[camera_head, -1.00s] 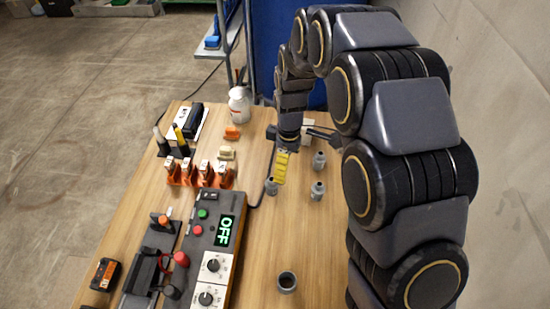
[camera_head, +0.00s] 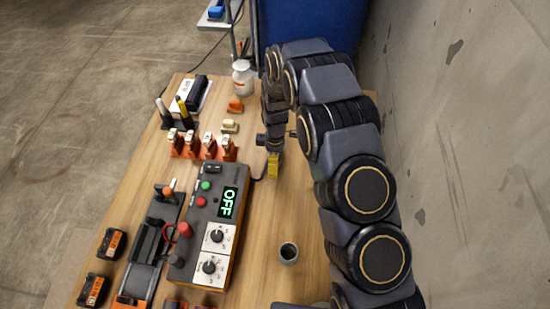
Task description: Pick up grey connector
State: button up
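One short grey cylindrical piece (camera_head: 289,253) with a dark open top stands upright on the table, right of the control box. It looks like a grey connector. My gripper (camera_head: 272,170) is low over the far part of the table, right of the orange holders and well beyond this piece. Its yellow part shows, but its fingertips are too small and hidden to read. I cannot tell whether it holds anything. No other grey connectors can be made out now; my arm covers the table's right side.
A control box (camera_head: 211,228) reading OFF stands left of the grey piece. Several orange holders (camera_head: 190,150) stand behind it, with a white bottle (camera_head: 243,78) at the far edge. Bare wood (camera_head: 262,215) lies right of the box. A wall (camera_head: 465,120) bounds the right side.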

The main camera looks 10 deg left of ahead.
jog(key=shift+f, duration=0.2)
jog(key=shift+c, duration=0.3)
jog(key=c, duration=1.2)
